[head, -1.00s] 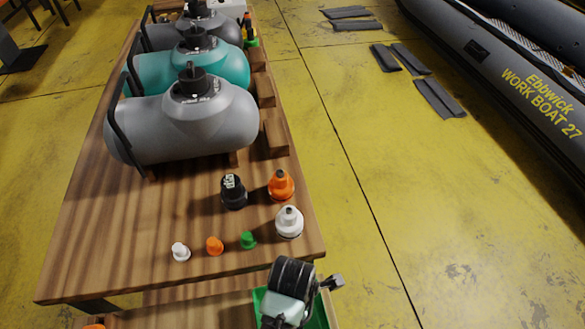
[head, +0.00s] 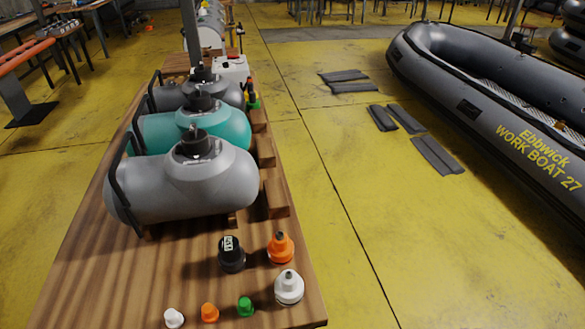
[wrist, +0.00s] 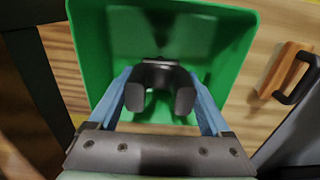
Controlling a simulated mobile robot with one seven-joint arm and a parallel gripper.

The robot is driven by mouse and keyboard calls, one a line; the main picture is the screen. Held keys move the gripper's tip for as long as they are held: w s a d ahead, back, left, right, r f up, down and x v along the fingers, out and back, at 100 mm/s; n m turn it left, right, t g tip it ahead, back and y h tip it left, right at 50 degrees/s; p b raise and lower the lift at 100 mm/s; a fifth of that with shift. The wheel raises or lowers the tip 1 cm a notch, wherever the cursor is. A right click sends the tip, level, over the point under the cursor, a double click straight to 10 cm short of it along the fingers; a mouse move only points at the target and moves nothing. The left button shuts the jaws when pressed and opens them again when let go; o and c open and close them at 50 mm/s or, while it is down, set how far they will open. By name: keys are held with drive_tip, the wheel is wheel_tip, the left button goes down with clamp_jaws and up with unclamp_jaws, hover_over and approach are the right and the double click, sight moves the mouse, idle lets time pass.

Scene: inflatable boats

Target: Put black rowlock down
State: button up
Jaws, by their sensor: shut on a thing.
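In the wrist view my gripper (wrist: 161,82) has its two blue fingers closed on the black rowlock (wrist: 158,68), a dark U-shaped piece between the fingertips. Behind it in that view is an open green bin (wrist: 232,45), and the rowlock shows against the bin's inside. Whether the rowlock touches the bin floor cannot be told. The gripper, the rowlock and the green bin are outside the head view.
A wooden table (head: 85,280) holds grey and teal tube sections (head: 195,138). At its near end stand a black labelled fitting (head: 232,256), orange (head: 280,247) and white (head: 289,288) fittings and small caps.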

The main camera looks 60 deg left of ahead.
drive_tip(key=shift+f, duration=0.3)
drive_tip(key=o, duration=1.2)
drive_tip(key=shift+o, duration=0.2)
drive_tip(key=shift+r, duration=0.1)
wheel_tip(320, 180, up, 13)
drive_tip(key=p, duration=0.2)
